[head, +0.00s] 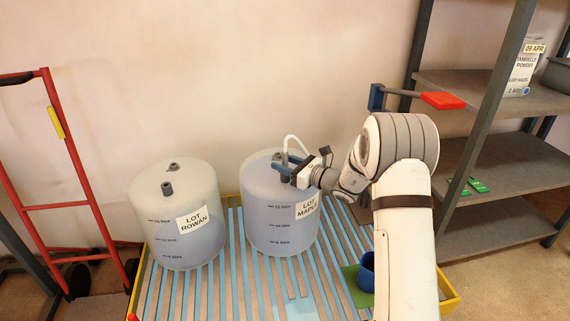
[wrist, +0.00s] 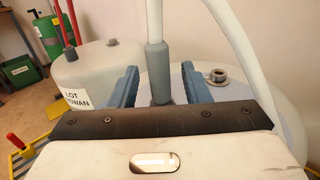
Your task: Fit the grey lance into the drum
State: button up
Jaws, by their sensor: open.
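The pale Maple drum (head: 265,222) stands upright on a slatted pallet, its label reading LOT MAPLE. My gripper (head: 284,168) is low over its top. In the wrist view my gripper (wrist: 159,88) is open, a blue finger on each side of the grey lance (wrist: 156,70). The lance stands upright between the fingers, with gaps visible on both sides. Its lower end is hidden behind my gripper, so I cannot tell how deep it sits. A white hose (head: 294,142) arches above the drum. A small dark-centred fitting (wrist: 217,76) is on the drum top, right of the lance.
The Rowan drum (head: 178,238) stands close on the left, with two grey fittings on top. A blue cup (head: 367,272) stands on a green mat at the pallet's right. A red hand truck (head: 85,180) is at left, a grey shelf (head: 500,160) at right.

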jog(key=p+v, duration=0.1)
jog(key=v, duration=0.6)
jog(key=shift+s+d+p, duration=0.25)
jog(key=shift+d+p, duration=0.1)
jog(key=shift+p, duration=0.05)
jog(key=s+a+r+n+g+h+p, duration=0.4)
jog(key=s+r+n+g+p, duration=0.65)
jog(key=s+r, duration=0.75)
jog(key=s+d+r+n+t+h+p, duration=0.1)
jog(key=s+d+r+n+h+p, duration=0.4)
jog(key=s+d+r+n+p, duration=0.1)
jog(key=s+d+r+n+t+h+p, duration=0.1)
jog(key=s+d+r+n+h+p, duration=0.4)
jog(key=s, duration=0.8)
notch_tip(320, 180, up, 4)
jog(key=d+n+p, duration=0.1)
jog(key=n+p, duration=0.2)
jog(key=p, duration=0.2)
jog(key=shift+t+h, duration=0.35)
jog(key=shift+h, duration=0.05)
